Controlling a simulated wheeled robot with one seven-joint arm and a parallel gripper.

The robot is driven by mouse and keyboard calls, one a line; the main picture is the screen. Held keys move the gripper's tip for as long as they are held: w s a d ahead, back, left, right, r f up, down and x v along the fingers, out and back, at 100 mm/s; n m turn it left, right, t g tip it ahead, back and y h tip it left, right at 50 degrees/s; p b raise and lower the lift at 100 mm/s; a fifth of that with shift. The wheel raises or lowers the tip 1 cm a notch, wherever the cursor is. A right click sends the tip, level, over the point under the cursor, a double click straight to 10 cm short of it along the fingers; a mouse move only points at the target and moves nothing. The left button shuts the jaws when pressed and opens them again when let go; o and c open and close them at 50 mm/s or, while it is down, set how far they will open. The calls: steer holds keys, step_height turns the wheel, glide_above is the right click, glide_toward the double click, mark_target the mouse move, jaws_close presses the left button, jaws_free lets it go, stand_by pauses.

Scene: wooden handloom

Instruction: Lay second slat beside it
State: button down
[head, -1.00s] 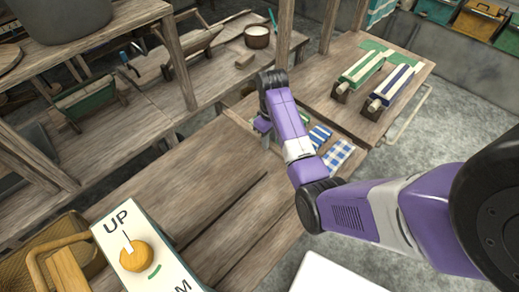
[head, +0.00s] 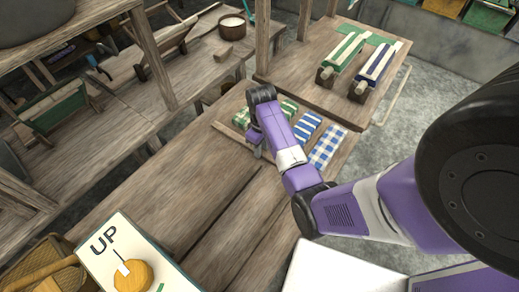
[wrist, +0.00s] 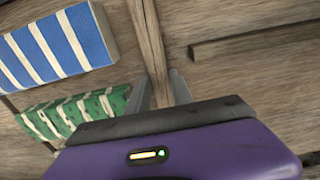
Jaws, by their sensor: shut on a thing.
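My gripper (wrist: 160,92) is shut on a narrow wooden slat (wrist: 150,42), which runs up between its fingers in the wrist view. In the head view my gripper (head: 257,150) is low over the brown wooden table (head: 190,205), left of the folded cloths, and the slat is hard to make out. A long dark strip (wrist: 250,43) lies to the right of the held slat in the wrist view. I cannot tell whether this strip is another slat or a groove. The held slat's lower end is hidden by my gripper.
A green-striped cloth (wrist: 75,115) and a blue-striped cloth (wrist: 62,45) lie to the left in the wrist view. A blue checked cloth (head: 327,146) is beside them. An UP sign with a knob (head: 105,243) stands front left. Two rolls (head: 343,55) lie on the far table.

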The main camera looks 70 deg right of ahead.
steer(key=shift+f, duration=0.1)
steer(key=c, duration=1.1)
jaws_free()
steer(key=shift+c, duration=0.2)
